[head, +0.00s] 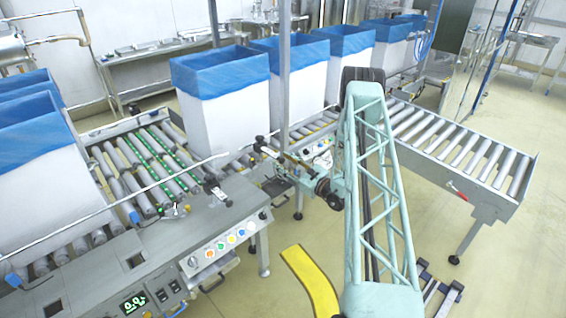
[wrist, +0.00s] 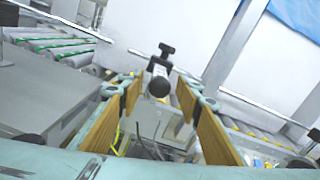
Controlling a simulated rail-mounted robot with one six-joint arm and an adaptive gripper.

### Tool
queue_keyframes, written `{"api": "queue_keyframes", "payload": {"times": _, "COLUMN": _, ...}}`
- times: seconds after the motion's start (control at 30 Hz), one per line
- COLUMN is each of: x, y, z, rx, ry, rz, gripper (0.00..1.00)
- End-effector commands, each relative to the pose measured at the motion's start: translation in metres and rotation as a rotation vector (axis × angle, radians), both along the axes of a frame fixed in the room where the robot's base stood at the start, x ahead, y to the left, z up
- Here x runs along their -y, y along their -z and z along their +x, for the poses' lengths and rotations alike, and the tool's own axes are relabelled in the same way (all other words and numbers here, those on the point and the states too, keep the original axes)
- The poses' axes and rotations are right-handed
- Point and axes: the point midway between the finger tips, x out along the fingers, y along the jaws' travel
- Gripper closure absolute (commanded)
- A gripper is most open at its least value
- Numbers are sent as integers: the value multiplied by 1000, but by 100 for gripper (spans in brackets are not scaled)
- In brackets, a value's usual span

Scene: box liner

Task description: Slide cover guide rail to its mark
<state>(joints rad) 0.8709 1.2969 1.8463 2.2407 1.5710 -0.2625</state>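A thin pale guide rail (head: 160,183) runs along the near side of the roller conveyor, beside the lined boxes. A clamp with a black T-shaped top and a round black knob (wrist: 159,86) is centred ahead of my gripper in the wrist view. My gripper (wrist: 160,84) is open, its two wood-coloured fingers apart on either side of the knob, with no clear contact. In the head view my gripper (head: 287,165) is beside the conveyor, near a dark clamp (head: 262,143); its fingers are small there. I cannot make out the rail's mark.
Tall white boxes with blue liners (head: 222,95) stand along the conveyor. A grey control bench (head: 185,235) with coloured buttons is at the near left. A metal post (head: 284,70) rises close to my gripper.

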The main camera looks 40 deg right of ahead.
Motion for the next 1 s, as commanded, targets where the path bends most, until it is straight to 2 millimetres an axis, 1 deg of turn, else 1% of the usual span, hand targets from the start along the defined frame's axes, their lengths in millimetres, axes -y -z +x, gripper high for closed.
{"api": "queue_keyframes", "payload": {"times": 0.17, "x": 0, "y": 0, "z": -1, "rx": 0, "ry": 0, "rz": 0, "gripper": 68}}
{"api": "queue_keyframes", "payload": {"times": 0.37, "x": 1, "y": 0, "z": -11, "rx": 0, "ry": 1, "rz": 0, "gripper": 68}}
{"api": "queue_keyframes", "payload": {"times": 0.57, "x": 2, "y": 0, "z": -32, "rx": 0, "ry": 2, "rz": 0, "gripper": 68}}
{"api": "queue_keyframes", "payload": {"times": 1.0, "x": 4, "y": 0, "z": -91, "rx": 0, "ry": 2, "rz": 0, "gripper": 68}}
